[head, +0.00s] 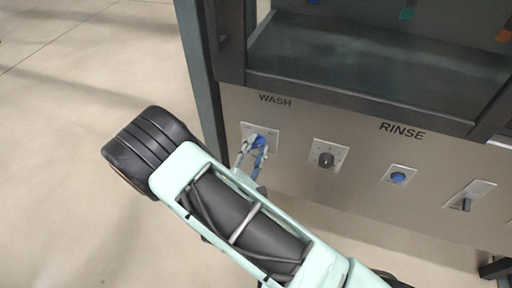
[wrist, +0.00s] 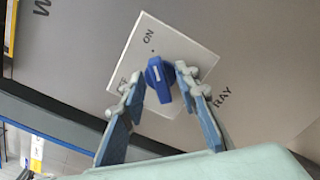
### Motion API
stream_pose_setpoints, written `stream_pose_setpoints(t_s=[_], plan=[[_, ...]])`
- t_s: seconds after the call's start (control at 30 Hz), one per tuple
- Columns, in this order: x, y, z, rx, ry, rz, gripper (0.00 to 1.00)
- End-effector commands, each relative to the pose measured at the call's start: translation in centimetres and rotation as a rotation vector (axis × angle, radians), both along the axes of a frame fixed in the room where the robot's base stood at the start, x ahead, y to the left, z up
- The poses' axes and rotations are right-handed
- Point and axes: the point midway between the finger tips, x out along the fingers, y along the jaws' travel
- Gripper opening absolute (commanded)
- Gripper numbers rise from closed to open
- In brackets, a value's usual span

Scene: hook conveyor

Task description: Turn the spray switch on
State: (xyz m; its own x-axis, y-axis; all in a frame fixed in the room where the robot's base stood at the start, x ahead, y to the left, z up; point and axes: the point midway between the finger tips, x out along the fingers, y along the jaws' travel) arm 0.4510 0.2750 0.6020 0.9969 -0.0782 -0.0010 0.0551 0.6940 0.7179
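The spray switch is a blue rotary knob (wrist: 159,80) on a white plate (wrist: 140,50) in the wrist view. The plate reads ON at its upper part; an OFF label at its left is partly hidden by a finger. The knob's ridge stands nearly upright in the picture, its white-marked end toward the dot by ON. My gripper (wrist: 156,82) is open, with one finger on each side of the knob and small gaps showing. In the head view my gripper (head: 253,152) is at the leftmost plate under WASH, where the blue knob (head: 258,141) shows between the fingers.
To the right on the same panel are a dark knob (head: 326,159), a blue button (head: 398,177) under RINSE and a lever switch (head: 466,203). A dark ledge (head: 350,95) juts above them, and a dark post (head: 204,80) stands at left. The floor at left is clear.

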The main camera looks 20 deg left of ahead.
Motion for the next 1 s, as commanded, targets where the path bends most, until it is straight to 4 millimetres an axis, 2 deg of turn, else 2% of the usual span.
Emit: stream_pose_setpoints(t_s=[0.13,0.27,0.5,0.7,0.83,1.0], plan=[[-0.3,0.1,0.0,0.000,-0.001,0.001,0.29],[-2.0,0.3,0.0,0.000,0.002,0.004,0.29],[-7.1,0.7,0.0,0.000,0.001,0.004,0.29],[-10.5,0.9,0.0,-0.001,0.001,0.002,0.29],[-11.7,0.9,0.0,0.000,0.000,0.001,0.29],[-12.0,0.9,0.0,0.000,-0.001,0.001,0.29]])
